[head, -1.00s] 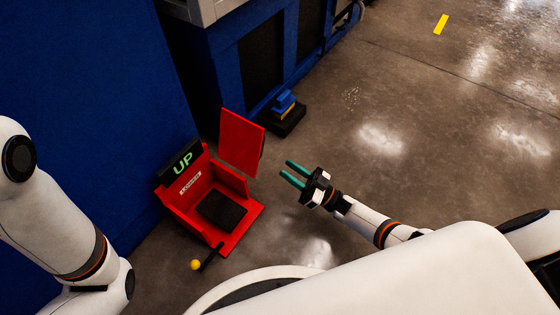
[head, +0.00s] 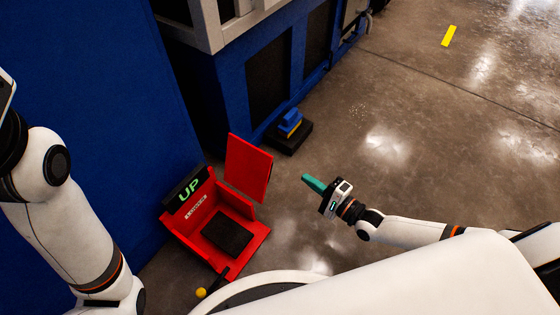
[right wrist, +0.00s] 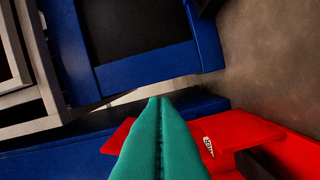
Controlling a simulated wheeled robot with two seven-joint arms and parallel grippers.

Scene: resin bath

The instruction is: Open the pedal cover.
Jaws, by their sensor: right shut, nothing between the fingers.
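The red pedal box (head: 258,236) stands on the floor, with a black pedal pad (head: 227,231) uncovered inside it. The red pedal cover (head: 248,167) is swung up and stands steeply at the box's right back side. A black sign on the box reads "UP" (head: 188,189) in green. My right gripper (head: 306,178), with teal fingers, is shut and empty, to the right of the cover with a visible gap in the head view. In the right wrist view its closed fingers (right wrist: 160,102) point towards the blue machine, with red parts on both sides. My left gripper is out of view.
A yellow-knobbed lever (head: 201,292) sticks out at the box's front, near my base. A blue machine frame (head: 240,95) and blue wall (head: 95,100) stand behind. A small blue-and-yellow device (head: 290,125) lies beyond the cover. Floor to the right is clear.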

